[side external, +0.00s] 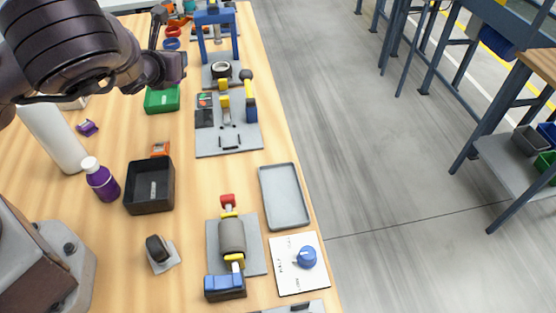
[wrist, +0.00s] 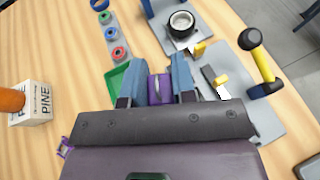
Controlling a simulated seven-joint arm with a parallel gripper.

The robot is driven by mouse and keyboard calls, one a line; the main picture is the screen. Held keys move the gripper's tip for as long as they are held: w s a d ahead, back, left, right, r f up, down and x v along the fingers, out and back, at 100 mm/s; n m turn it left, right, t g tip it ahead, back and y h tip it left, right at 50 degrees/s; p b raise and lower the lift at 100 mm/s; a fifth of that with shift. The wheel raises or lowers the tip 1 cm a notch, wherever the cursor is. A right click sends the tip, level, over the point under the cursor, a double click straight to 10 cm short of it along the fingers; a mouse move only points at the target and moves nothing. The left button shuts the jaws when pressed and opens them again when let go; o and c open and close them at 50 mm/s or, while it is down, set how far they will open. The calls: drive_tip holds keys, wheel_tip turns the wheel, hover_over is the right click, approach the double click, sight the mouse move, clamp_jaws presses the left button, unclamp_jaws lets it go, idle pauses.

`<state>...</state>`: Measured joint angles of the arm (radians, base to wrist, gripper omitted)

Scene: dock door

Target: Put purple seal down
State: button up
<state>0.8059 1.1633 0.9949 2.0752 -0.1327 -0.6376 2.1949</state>
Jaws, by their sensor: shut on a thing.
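My gripper (wrist: 160,78) is shut on a purple block-like piece, which I take for the purple seal (wrist: 159,88). In the wrist view the seal sits between the two blue-grey fingers, with a pale mark on its face; its lower part is hidden by the hand. In the side external view my gripper (side external: 158,30) is at the back left, over the far part of the table, and the seal cannot be made out there. Another small purple item (side external: 87,127) lies on the table left of the green bin (side external: 162,99); it also shows at the wrist view's left.
A grey plate with a yellow-black handle (wrist: 262,65) stands right of the fingers. A black ring (wrist: 182,20) on a blue-framed fixture is ahead. A strip of coloured rings (wrist: 120,53) and a PINE block (wrist: 35,105) are left. A black bin (side external: 150,187) stands nearer.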

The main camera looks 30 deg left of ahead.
drive_tip(key=s+d+r+m+g+h, duration=0.1)
drive_tip(key=s+d+m+h, duration=0.65)
drive_tip(key=d, duration=0.45)
drive_tip(key=s+d+r+m+g+h, duration=0.1)
drive_tip(key=s+d+m+g+h, duration=0.1)
drive_tip(key=s+d+m+h, duration=0.85)
drive_tip(key=w+d+f+n+y, duration=0.1)
drive_tip(key=w+d+f, duration=0.1)
drive_tip(key=w+f, duration=0.1)
drive_tip(key=w+d+f+n+y, duration=0.1)
drive_tip(key=w+d+f, duration=0.2)
drive_tip(key=w, duration=0.3)
drive_tip(key=w+d+f+n, duration=0.2)
drive_tip(key=w+d+f, duration=0.1)
drive_tip(key=w, duration=0.2)
drive_tip(key=shift+y, duration=0.4)
drive_tip(key=shift+w+d+f, duration=0.2)
drive_tip(key=shift+w+f, duration=0.1)
drive_tip(key=shift+f, duration=1.8)
drive_tip(key=shift+f, duration=0.1)
drive_tip(key=o, duration=0.9)
